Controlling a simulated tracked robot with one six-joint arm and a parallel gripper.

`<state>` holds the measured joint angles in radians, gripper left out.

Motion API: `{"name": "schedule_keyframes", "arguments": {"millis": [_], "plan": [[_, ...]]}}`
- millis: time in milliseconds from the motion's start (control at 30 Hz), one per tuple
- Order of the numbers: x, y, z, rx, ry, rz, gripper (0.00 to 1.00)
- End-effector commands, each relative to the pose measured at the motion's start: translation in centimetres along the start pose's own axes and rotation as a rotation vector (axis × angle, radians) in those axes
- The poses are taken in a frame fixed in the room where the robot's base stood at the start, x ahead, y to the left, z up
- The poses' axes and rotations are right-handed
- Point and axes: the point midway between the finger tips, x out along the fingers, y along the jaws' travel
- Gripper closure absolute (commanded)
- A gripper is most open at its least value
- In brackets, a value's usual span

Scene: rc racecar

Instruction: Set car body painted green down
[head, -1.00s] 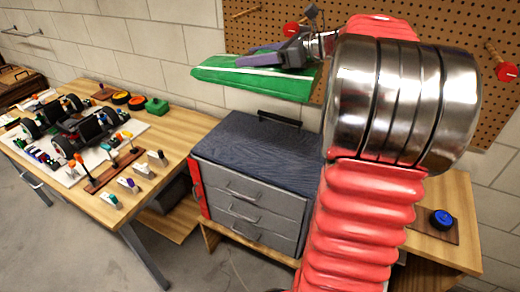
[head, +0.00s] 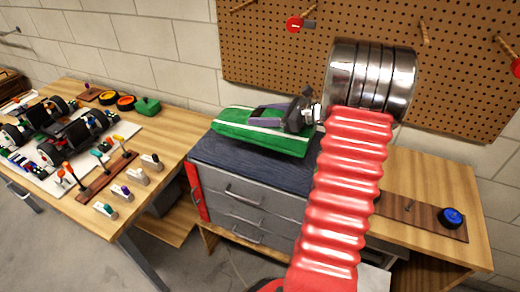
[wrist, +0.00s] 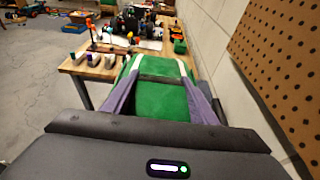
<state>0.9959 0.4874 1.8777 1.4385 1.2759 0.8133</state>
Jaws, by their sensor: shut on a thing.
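The green car body (head: 258,133) with white stripes is at the dark top of the grey tool chest (head: 213,147) in the head view. It looks at or just above that top; I cannot tell whether it fully rests on it. My gripper (head: 272,114) is shut on the car body, its purple-grey fingers on the body's upper side. In the wrist view the green body (wrist: 160,102) lies between the two fingers. My red arm hides the right part of the chest.
A wooden table (head: 150,178) at left holds wheeled car chassis (head: 75,135), tools in a rack (head: 107,178) and a small green block (head: 147,106). A bench (head: 435,185) at right carries a blue wheel (head: 452,217). A pegboard (head: 270,60) is behind the chest.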

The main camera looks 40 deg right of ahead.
Motion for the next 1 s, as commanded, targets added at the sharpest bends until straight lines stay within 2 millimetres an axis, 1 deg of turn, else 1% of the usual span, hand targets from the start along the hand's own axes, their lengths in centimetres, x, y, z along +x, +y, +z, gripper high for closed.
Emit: {"name": "schedule_keyframes", "arguments": {"millis": [267, 367, 600, 700, 800, 1000], "plan": [[0.0, 0.0, -0.1, 0.001, 0.000, 0.000, 0.71], [0.3, 0.0, -0.9, 0.004, 0.000, 0.000, 0.71], [1.4, -0.1, -4.6, 0.005, 0.000, 0.000, 0.71], [1.7, -0.1, -5.6, 0.003, 0.000, -0.001, 0.71], [1.8, -0.1, -6.0, 0.001, 0.000, -0.001, 0.71], [1.7, -0.1, -5.9, 0.001, 0.000, -0.002, 0.71]]}}
